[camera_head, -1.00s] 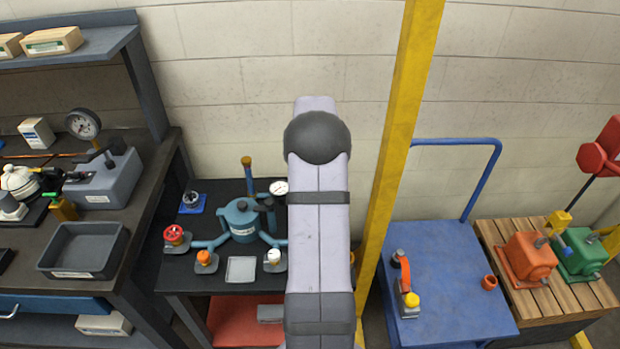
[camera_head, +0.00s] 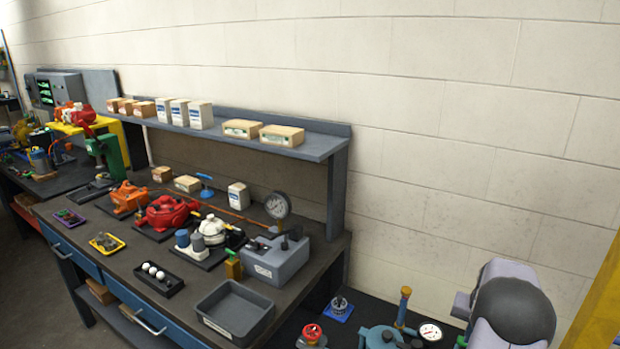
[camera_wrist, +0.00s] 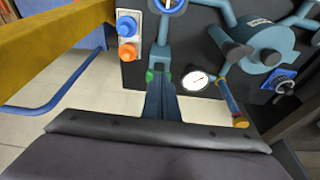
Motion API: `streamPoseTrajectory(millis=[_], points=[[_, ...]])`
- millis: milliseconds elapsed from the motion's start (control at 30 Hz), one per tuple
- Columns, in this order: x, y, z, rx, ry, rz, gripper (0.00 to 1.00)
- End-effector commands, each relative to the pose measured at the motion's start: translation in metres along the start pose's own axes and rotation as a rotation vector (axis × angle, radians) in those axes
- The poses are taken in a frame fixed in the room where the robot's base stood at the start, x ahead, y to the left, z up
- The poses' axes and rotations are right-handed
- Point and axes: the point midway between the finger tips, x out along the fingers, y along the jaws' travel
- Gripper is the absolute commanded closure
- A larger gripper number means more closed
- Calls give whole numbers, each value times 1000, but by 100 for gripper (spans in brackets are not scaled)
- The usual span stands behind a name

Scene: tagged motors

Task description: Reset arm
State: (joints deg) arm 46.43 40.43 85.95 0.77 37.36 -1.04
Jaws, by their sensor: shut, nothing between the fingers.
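My gripper (camera_wrist: 160,78) shows in the wrist view as a narrow dark form with green patches near its tip. Its fingers are together with nothing seen between them. It is in front of the teal pump bench's edge, close to a teal pipe; I cannot tell whether it touches the pipe. A broad dark part of my own arm (camera_wrist: 150,155) fills the bottom of that view. In the head view, a rounded grey and lilac part of my arm (camera_head: 512,308) stands at the lower right.
The teal pump (camera_wrist: 262,45) has a white gauge (camera_wrist: 197,80) and an orange-ended handle (camera_wrist: 236,108) near my gripper. A yellow post (camera_wrist: 50,38) and blue rail (camera_wrist: 60,95) are at left. The workbench (camera_head: 120,258) holds motors and a grey bin (camera_head: 232,312).

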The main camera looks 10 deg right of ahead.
Motion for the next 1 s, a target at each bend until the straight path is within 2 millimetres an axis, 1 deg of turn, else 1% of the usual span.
streamPoseTrajectory(millis=[33, 67, 100, 167, 200, 233, 267, 300, 367, 400, 467, 500, 600, 700, 767, 833, 900, 1000], points=[[9, 0, 24, 1, -52, 0, 100], [15, 0, 38, 2, -85, 0, 100], [21, 0, 61, 4, -134, 1, 100], [24, 0, 98, 6, -209, 1, 100], [23, 0, 124, 6, -257, 2, 100], [20, -2, 143, 3, -290, 2, 100], [15, -5, 160, -4, -319, 1, 100], [8, -11, 183, -20, -356, 0, 100], [-5, -22, 216, -54, -405, -1, 100], [-15, -30, 236, -84, -432, -2, 100], [-31, -43, 267, -137, -465, -2, 100], [-42, -51, 287, -179, -482, -2, 100], [-71, -69, 331, -302, -499, -4, 100], [-93, -85, 361, -431, -475, -12, 100], [-104, -96, 370, -507, -443, -23, 100], [-116, -112, 370, -588, -386, -44, 100], [-127, -131, 367, -656, -329, -69, 100], [-137, -148, 368, -729, -282, -94, 100]])
